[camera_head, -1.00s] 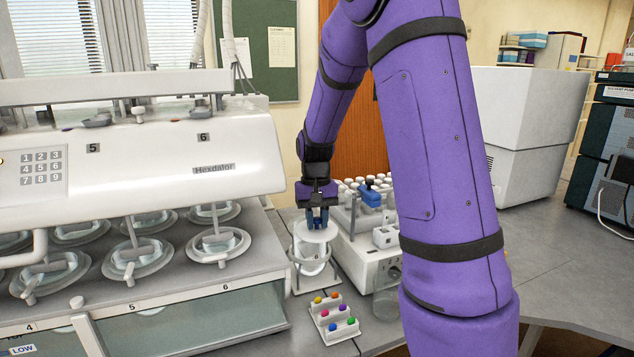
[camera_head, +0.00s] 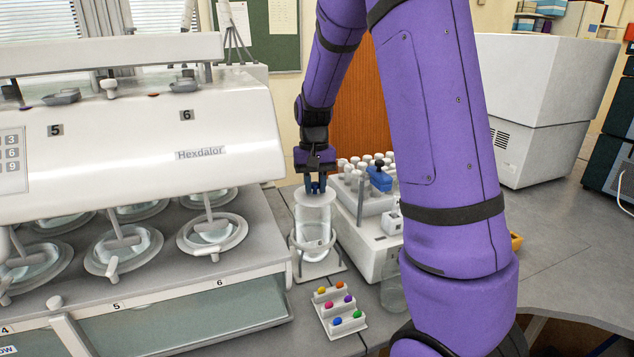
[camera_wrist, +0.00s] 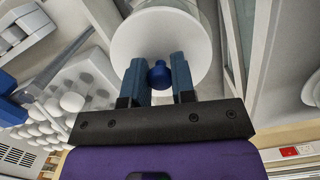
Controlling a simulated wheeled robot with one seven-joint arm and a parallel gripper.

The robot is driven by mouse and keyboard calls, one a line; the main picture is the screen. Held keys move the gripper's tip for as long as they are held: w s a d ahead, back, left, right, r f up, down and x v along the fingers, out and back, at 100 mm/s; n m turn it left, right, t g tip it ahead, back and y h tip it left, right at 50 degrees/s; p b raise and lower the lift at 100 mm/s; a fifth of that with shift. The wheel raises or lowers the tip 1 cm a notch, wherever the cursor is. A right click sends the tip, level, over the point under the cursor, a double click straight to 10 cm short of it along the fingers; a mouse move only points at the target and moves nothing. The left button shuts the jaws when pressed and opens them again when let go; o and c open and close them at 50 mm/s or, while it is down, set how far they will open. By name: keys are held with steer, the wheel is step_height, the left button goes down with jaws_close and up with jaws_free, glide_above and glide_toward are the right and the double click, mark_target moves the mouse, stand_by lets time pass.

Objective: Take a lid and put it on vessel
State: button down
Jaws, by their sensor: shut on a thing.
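The lid (camera_head: 316,199) is a white disc with a blue knob (camera_wrist: 160,74). My gripper (camera_head: 316,187) is shut on the knob, and the wrist view shows my gripper's fingers (camera_wrist: 158,85) on both sides of it. The lid is level above a clear glass vessel (camera_head: 313,224). The glass also shows behind the lid in the wrist view. The vessel looks upright inside the ring of a light stand (camera_head: 338,268). I cannot tell whether the lid touches the vessel's rim, as the lid hides it.
A large white machine (camera_head: 200,125) with several covered vessels stands at left. A white device (camera_head: 365,240) with white-capped bottles is close on the right. A small stepped rack (camera_head: 338,315) with coloured pieces lies in front. The right bench (camera_head: 565,240) is mostly clear.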

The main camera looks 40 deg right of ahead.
steer(key=shift+w+d+f, duration=0.25)
steer(key=shift+w+f, duration=0.55)
steer(key=shift+f, duration=1.3)
steer(key=c, duration=0.9)
jaws_free()
steer(key=shift+o, duration=0.2)
steer(key=r, duration=0.7)
steer(key=w+r, duration=0.1)
steer(key=r, duration=0.2)
steer(key=shift+d+r, duration=0.25)
steer(key=shift+r, duration=0.1)
